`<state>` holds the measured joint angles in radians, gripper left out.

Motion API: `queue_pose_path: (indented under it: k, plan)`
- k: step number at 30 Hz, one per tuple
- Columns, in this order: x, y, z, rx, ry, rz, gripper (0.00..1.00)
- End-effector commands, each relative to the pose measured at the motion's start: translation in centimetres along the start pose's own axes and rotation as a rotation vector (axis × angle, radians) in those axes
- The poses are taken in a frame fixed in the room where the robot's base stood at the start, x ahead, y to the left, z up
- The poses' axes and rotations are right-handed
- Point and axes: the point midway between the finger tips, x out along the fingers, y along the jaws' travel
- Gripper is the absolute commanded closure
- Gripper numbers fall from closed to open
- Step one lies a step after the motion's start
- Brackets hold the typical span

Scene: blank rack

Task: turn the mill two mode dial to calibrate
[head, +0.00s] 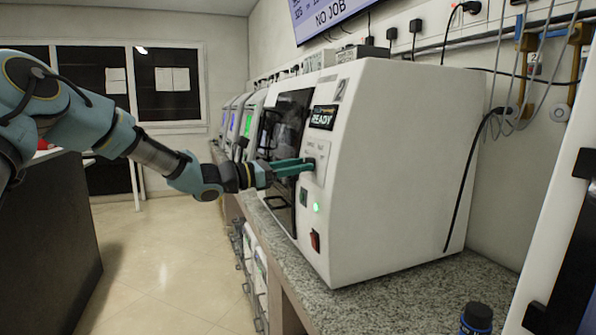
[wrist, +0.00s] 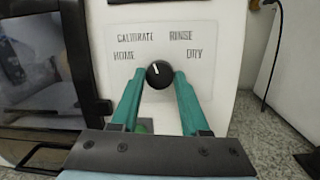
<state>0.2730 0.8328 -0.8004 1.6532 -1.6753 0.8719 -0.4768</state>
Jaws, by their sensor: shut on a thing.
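The mode dial (wrist: 160,75) is a round black knob on a pale label panel, seen in the wrist view. Its white mark points up and slightly left, toward the side of the CALIBRATE label (wrist: 135,36). HOME is at left, RINSE at upper right and DRY at right. My gripper (wrist: 158,82) has its green fingers on either side of the knob and is shut on it. In the head view my gripper (head: 292,167) reaches the front panel of the white mill (head: 385,170), whose display reads READY.
A green light (head: 316,208) and a red switch (head: 315,241) sit below the dial. The mill stands on a speckled counter (head: 375,300). A dark-capped jar (head: 477,318) is at front right. More machines line the counter behind. The floor at left is clear.

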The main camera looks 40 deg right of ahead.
Motion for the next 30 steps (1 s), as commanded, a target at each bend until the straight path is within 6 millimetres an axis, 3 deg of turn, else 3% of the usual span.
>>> queue_pose_path:
  k: [10, 11, 18, 26, 30]
  plan:
    - [0.0, 0.1, 0.0, 0.003, 0.0, 0.001, 1.0]
    - [0.0, 0.1, 0.0, 0.003, 0.0, 0.001, 0.54]
    - [0.0, 0.0, 0.0, 0.002, 0.0, 0.0, 0.27]
    - [-0.1, 0.0, 0.0, 0.002, 0.0, 0.0, 0.25]
    - [-1.0, 0.1, -0.1, 0.002, 0.0, 0.002, 0.25]
